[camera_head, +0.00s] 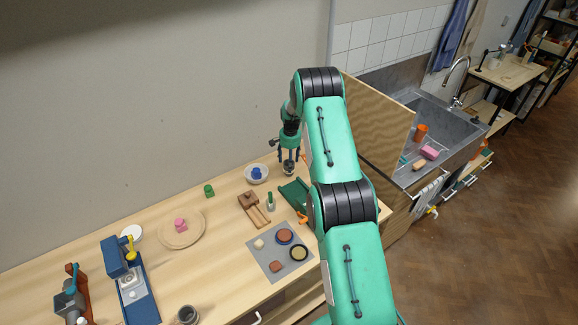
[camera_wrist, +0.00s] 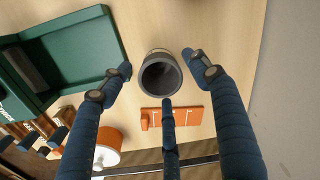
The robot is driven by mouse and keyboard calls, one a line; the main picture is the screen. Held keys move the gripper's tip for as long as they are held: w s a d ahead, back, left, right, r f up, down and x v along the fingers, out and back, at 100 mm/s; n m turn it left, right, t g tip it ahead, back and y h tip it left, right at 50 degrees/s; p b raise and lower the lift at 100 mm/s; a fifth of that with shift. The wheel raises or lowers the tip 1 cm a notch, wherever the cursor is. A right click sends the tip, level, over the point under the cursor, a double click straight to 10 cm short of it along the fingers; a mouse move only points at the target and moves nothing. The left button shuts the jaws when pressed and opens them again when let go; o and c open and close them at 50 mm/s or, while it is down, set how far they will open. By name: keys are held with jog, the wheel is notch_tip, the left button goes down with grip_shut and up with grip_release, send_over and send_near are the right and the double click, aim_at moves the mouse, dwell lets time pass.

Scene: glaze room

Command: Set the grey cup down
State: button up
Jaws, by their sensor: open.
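A grey cup (camera_head: 288,169) is at the far right part of the wooden table, under my gripper (camera_head: 288,158). In the wrist view the cup (camera_wrist: 161,75) is seen from above, round and hollow, and looks empty. My gripper is open, with its three blue fingers spread around the cup. The cup appears to stand upright on the table; its contact with the wood is hard to see. Small gaps show between the fingertips and the cup's wall.
A green tray (camera_wrist: 75,55) lies close beside the cup, and a flat orange object (camera_wrist: 182,117) lies near it. A white bowl with a blue piece (camera_head: 257,173) stands to the left. A plywood panel (camera_head: 378,125) rises at the right. Another dark grey cup (camera_head: 187,315) stands at the front.

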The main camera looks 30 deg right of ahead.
notch_tip(320, 180, up, 9)
jog(key=b, duration=0.1)
jog(key=shift+s+r, duration=0.15)
dwell(0.4)
jog(key=shift+r, duration=0.1)
dwell(0.3)
